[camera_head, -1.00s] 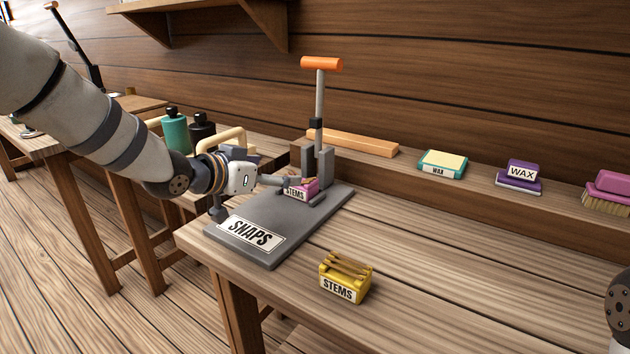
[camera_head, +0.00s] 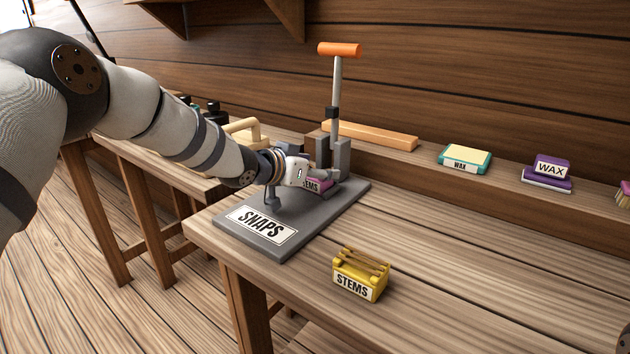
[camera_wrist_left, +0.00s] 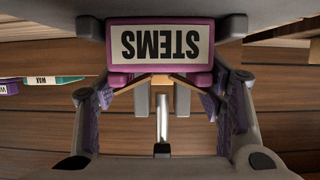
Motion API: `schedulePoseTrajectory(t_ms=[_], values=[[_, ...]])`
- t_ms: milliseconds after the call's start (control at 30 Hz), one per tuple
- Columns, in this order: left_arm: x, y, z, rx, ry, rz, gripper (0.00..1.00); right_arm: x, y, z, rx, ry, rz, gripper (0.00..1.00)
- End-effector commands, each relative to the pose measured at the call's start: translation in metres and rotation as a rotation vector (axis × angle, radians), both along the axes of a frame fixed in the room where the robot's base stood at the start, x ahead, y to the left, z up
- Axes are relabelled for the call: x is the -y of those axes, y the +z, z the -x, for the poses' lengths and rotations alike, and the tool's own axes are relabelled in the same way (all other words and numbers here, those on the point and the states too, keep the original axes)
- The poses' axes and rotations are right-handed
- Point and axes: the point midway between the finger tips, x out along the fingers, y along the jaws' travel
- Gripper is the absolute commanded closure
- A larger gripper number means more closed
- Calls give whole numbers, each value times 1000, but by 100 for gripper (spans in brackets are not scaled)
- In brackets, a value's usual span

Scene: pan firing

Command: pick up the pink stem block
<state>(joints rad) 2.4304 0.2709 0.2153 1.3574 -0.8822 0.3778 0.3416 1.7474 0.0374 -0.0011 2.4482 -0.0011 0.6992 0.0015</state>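The pink stem block (camera_head: 326,185) with its STEMS label sits on the grey SNAPS press base (camera_head: 330,212), close to the upright posts. My left gripper (camera_head: 313,177) reaches low over the base from the left, right up at the block, and hides part of it. In the left wrist view the block (camera_wrist_left: 160,69) shows upside down at the top centre. The two purple-padded fingers of the left gripper (camera_wrist_left: 162,90) stand apart, one toward each side of it; any contact is unclear. My right gripper is out of view.
A yellow STEMS block (camera_head: 360,273) stands at the table's front. The press handle (camera_head: 339,49) rises behind the pink block. A teal wax block (camera_head: 464,158) and a purple wax block (camera_head: 547,172) lie on the back ledge. The table's right part is clear.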

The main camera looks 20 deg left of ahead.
Motion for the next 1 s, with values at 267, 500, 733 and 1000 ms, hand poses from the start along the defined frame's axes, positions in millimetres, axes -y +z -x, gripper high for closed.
schedulePoseTrajectory(t_ms=[267, 500, 733, 1000], values=[[0, -1, 0, -1, 0, 1, 73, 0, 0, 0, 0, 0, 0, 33], [-1, 12, 0, 1, 1, 2, 73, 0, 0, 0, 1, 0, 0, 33], [-8, 79, 29, 16, 1, 2, 73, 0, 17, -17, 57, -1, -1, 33], [-29, 129, 104, 18, 0, 2, 73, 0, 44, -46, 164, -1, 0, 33]])
